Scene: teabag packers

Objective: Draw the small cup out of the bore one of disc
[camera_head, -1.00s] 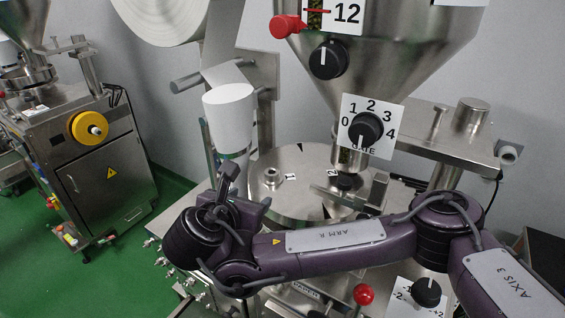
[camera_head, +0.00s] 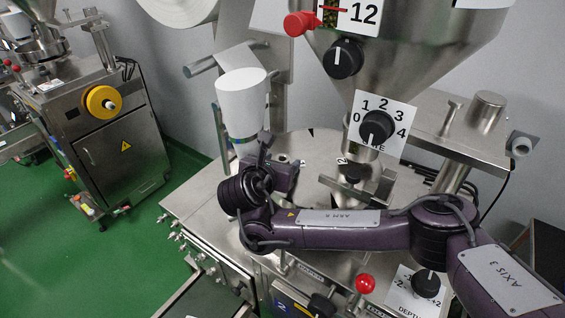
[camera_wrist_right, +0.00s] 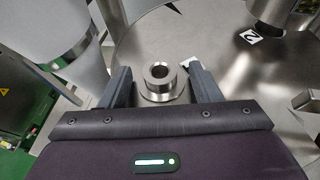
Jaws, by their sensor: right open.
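The small cup (camera_wrist_right: 160,76) is a shiny metal ring-shaped piece. In the right wrist view it stands upright at a round seat in the steel disc (camera_wrist_right: 215,45), beside a partly covered white label (camera_wrist_right: 188,62). My right gripper (camera_wrist_right: 161,79) is open, with one dark finger on each side of the cup and a visible gap to both. In the head view my right gripper (camera_head: 280,162) is at the left part of the disc (camera_head: 318,147), and it largely hides the cup there. My left gripper is not in view.
A red knob (camera_head: 365,284) stands at the front. Another machine (camera_head: 95,110) stands far left.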

